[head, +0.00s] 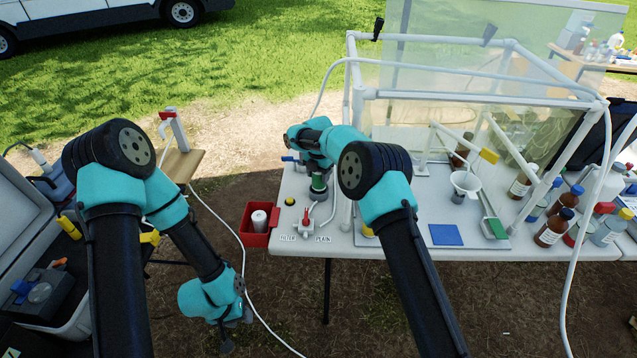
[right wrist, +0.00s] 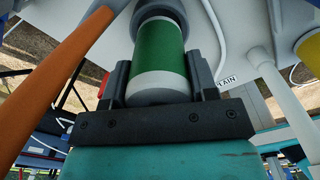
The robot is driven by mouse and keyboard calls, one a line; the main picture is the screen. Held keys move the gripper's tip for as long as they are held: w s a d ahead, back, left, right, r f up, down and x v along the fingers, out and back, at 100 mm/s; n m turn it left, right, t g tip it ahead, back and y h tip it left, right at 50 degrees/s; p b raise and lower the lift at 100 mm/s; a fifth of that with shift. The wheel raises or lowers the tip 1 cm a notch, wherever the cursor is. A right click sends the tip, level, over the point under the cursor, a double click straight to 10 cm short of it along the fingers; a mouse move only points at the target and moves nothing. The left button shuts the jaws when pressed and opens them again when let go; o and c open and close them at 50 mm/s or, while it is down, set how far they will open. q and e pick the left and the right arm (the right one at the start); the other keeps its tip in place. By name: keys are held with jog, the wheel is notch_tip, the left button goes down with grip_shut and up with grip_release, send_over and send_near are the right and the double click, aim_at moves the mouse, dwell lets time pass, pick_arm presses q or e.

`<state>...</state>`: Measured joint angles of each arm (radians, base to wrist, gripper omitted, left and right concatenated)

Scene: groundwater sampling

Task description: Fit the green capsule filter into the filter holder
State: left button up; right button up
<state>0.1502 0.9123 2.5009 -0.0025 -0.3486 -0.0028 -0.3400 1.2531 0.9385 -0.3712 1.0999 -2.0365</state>
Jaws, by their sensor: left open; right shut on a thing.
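The green capsule filter (head: 318,181) has a green middle with white bands and stands roughly upright near the left end of the table. My right gripper (head: 314,168) is shut on it from above. In the right wrist view the capsule (right wrist: 158,50) sits between the two dark fingers. Its far end meets a dark grey round cup (right wrist: 160,10), which looks like the filter holder; I cannot tell how deeply the capsule sits in it. In the head view a dark base (head: 318,194) shows under the capsule. My left gripper (head: 236,336) is open and empty, hanging low left of the table.
A red bin (head: 257,238) with a white cylinder hangs at the table's left edge. A valve with a red knob (head: 305,222) stands near the FILTER and PLAIN labels. A white tube runs close by. A clear-walled frame (head: 440,97), a blue pad (head: 446,235) and bottles (head: 555,226) lie to the right.

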aim_at(319, 182)
jog(key=shift+f, duration=1.85)
jog(key=o, duration=0.9)
jog(key=shift+f, duration=0.15)
jog(key=shift+o, duration=0.2)
notch_tip(319, 182, up, 12)
jog(key=shift+r, duration=0.2)
jog(key=shift+f, duration=0.1)
